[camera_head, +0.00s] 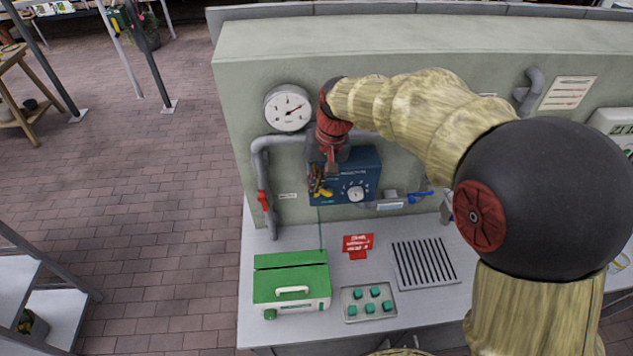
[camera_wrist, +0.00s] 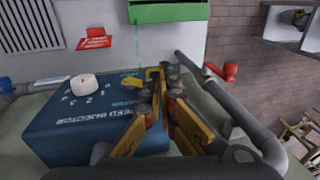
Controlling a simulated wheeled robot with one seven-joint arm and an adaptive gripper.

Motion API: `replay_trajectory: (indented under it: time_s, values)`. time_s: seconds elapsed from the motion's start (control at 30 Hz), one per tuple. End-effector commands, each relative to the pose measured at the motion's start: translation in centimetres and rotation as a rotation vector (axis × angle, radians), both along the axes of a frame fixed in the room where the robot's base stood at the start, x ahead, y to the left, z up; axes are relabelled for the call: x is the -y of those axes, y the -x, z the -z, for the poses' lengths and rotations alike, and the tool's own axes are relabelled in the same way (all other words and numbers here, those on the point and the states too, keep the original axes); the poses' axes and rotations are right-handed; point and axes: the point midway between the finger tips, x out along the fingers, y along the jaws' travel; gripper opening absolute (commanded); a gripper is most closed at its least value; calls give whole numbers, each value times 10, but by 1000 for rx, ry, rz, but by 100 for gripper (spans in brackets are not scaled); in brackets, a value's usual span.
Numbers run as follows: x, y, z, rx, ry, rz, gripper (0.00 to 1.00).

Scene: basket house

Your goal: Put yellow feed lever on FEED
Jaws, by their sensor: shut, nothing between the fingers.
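A blue injector box (camera_head: 366,163) is fixed to the grey-green wall. It also shows in the wrist view (camera_wrist: 70,130), with lettering on its side. On its face is a white numbered dial (camera_head: 356,193), which also shows in the wrist view (camera_wrist: 84,85). The yellow feed lever (camera_head: 324,194) is at the box's left side, partly hidden by my gripper. My gripper (camera_head: 318,184) is shut and empty, its fingertips close together beside the lever. In the wrist view the fingertips (camera_wrist: 166,82) overlap some yellow, so contact is unclear. The FEED mark cannot be read.
Grey pipes with a red handle (camera_head: 263,200) run left of the box. A blue-handled valve (camera_head: 420,196) is to its right. Below, the counter holds a green case (camera_head: 290,285), a red sign (camera_head: 358,243) and a tray of green blocks (camera_head: 347,312).

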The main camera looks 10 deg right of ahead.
Motion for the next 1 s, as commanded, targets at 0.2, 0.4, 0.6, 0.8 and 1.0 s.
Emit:
replay_trajectory:
  time_s: [0.2, 0.4, 0.6, 0.8, 1.0]
  values:
    - [-6, 1, 2, -2, 59, -3, 0]
    - [-16, 1, 8, -3, 179, -7, 0]
    - [-29, 1, 21, -1, 359, -8, 0]
    - [-38, 1, 37, 2, 551, -7, 0]
    - [-45, 1, 54, 2, 741, -4, 0]
